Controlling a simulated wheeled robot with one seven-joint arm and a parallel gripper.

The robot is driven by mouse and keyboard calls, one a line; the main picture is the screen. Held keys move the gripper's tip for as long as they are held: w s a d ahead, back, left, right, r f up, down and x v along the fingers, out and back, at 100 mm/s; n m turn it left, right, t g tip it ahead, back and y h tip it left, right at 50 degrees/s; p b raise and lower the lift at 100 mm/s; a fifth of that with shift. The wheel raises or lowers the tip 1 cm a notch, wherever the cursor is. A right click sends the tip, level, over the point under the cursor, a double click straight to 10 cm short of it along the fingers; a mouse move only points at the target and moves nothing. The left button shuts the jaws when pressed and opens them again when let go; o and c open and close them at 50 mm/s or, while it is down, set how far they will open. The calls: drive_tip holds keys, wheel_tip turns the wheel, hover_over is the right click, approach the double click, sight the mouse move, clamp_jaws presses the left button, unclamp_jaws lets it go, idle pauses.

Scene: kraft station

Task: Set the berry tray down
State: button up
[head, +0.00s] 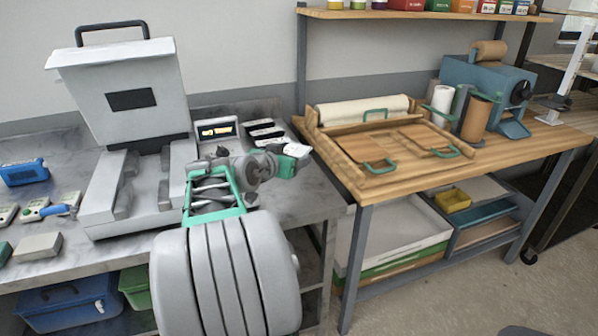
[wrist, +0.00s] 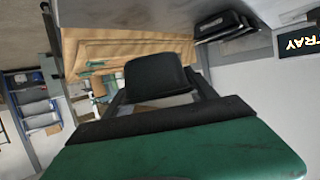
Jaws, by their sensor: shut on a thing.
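My gripper (head: 286,163) is at the right end of the grey bench, over its edge beside the wooden table. In the wrist view its fingers (wrist: 160,98) are shut on a small dark block-like thing (wrist: 157,76), which I take to be the berry tray. In the head view a small pale piece (head: 297,150) shows at the gripper's tip; I cannot tell whether it is tray or finger. The tray's contents are hidden.
Small dark-topped items (head: 264,132) lie on the grey bench (head: 315,190) behind my gripper. A large grey machine (head: 135,130) stands to the left. The wooden table (head: 375,190) to the right carries a framed board with green handles and several rolls. The bench's front right is bare.

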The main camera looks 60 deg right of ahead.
hover_over(306, 187)
wheel_tip(306, 187, down, 6)
drive_tip(key=shift+a+f, duration=0.15)
wheel_tip(306, 187, down, 3)
drive_tip(key=shift+f, duration=0.3)
drive_tip(key=o, duration=1.5)
drive_tip(key=shift+a+r, duration=0.15)
drive_tip(key=shift+r, duration=0.1)
drive_tip(key=v, duration=1.1)
drive_tip(key=shift+a, duration=0.3)
drive_tip(key=shift+s, duration=0.15)
